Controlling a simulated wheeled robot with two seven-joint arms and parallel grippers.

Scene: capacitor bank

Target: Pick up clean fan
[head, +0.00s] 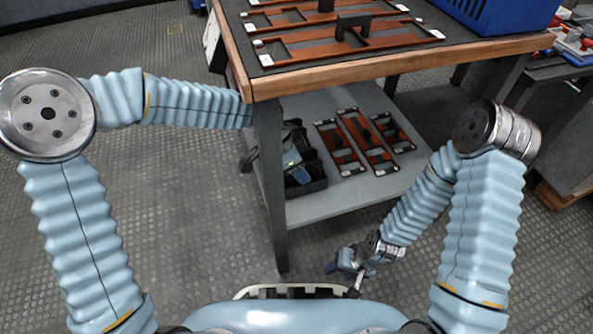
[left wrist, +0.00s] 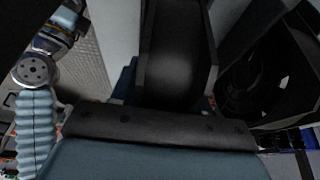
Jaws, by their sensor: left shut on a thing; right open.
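A black square-framed fan (left wrist: 255,80) with a round opening fills the right side of the left wrist view, close to the camera. My left gripper (left wrist: 178,60) is shut on it, with a dark finger right beside its frame. In the head view my left arm passes behind the table leg to the lower shelf, so the hand and its hold are mostly hidden there. My right gripper (head: 345,268) is open and empty, low in front of the shelf. Whether the fan is clean cannot be told from these dark views.
A wood-edged table (head: 370,75) carries brown frames (head: 335,30) and a blue crate (head: 490,12). On its grey lower shelf (head: 330,207) lie more brown frames (head: 362,140) beside a dark bin (head: 308,187). The table leg (head: 270,180) stands close to my left arm. Floor at left is clear.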

